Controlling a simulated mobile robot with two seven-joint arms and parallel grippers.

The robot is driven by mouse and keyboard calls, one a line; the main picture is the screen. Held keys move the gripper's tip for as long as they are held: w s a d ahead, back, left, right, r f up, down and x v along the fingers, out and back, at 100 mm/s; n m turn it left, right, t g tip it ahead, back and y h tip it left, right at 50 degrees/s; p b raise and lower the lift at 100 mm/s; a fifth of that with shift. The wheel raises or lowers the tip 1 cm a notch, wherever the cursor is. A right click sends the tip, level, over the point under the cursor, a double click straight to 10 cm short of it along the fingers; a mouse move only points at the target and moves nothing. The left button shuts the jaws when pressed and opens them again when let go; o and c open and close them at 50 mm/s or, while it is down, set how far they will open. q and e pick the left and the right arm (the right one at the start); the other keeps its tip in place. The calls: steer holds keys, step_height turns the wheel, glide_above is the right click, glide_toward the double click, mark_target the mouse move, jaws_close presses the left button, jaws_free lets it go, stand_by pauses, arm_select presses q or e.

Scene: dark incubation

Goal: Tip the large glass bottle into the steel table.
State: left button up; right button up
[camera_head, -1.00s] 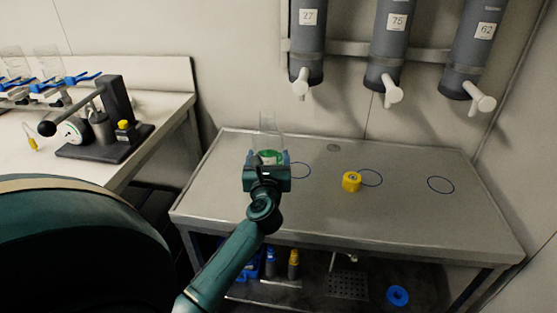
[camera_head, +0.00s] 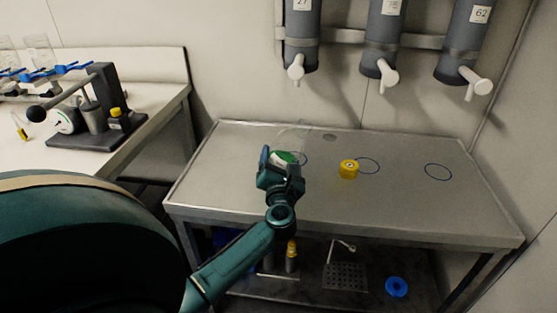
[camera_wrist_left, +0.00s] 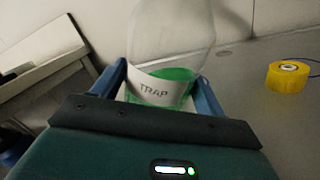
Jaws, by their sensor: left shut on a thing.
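The large clear glass bottle (camera_head: 284,158) holds green liquid low down and is tilted, with its top leaning right and away from me. It is above the back left part of the steel table (camera_head: 400,208). In the left wrist view the bottle (camera_wrist_left: 172,40) has a white label reading TRAP, and the green shows around it. My left gripper (camera_head: 281,165) is shut on the bottle's lower part, one blue finger on each side. The bottle's mouth is faint in the head view and cut off in the wrist view. My right gripper is not in view.
A yellow cap-like piece (camera_head: 348,169) stands on the table beside blue rings marked on its top (camera_head: 438,172). A small drain (camera_head: 330,137) is near the back edge. Grey cylinders with white taps (camera_head: 387,75) hang above. A bench with equipment (camera_head: 98,130) is at left.

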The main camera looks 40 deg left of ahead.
mark_target(272, 156)
arm_select(q)
steer(key=shift+r, duration=0.1)
steer(key=shift+s+a+r+m+p, duration=0.3)
steer(key=shift+r+m+p, duration=0.3)
steer(key=shift+p, duration=0.4)
steer(key=shift+a+m+p, duration=0.25)
steer(key=shift+m+p, duration=0.05)
steer(key=shift+s, duration=0.1)
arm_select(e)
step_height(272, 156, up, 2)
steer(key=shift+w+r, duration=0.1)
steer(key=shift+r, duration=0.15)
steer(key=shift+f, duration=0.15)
arm_select(q)
steer(key=shift+r, duration=0.1)
steer(key=shift+s+a+r+m+t+p, duration=0.15)
steer(key=shift+a+r+m+t+p, duration=0.15)
steer(key=shift+r+m+p, duration=0.35)
steer(key=shift+s+a+m+p, duration=0.15)
steer(key=shift+a+m+p, duration=0.1)
steer(key=shift+m+p, duration=0.3)
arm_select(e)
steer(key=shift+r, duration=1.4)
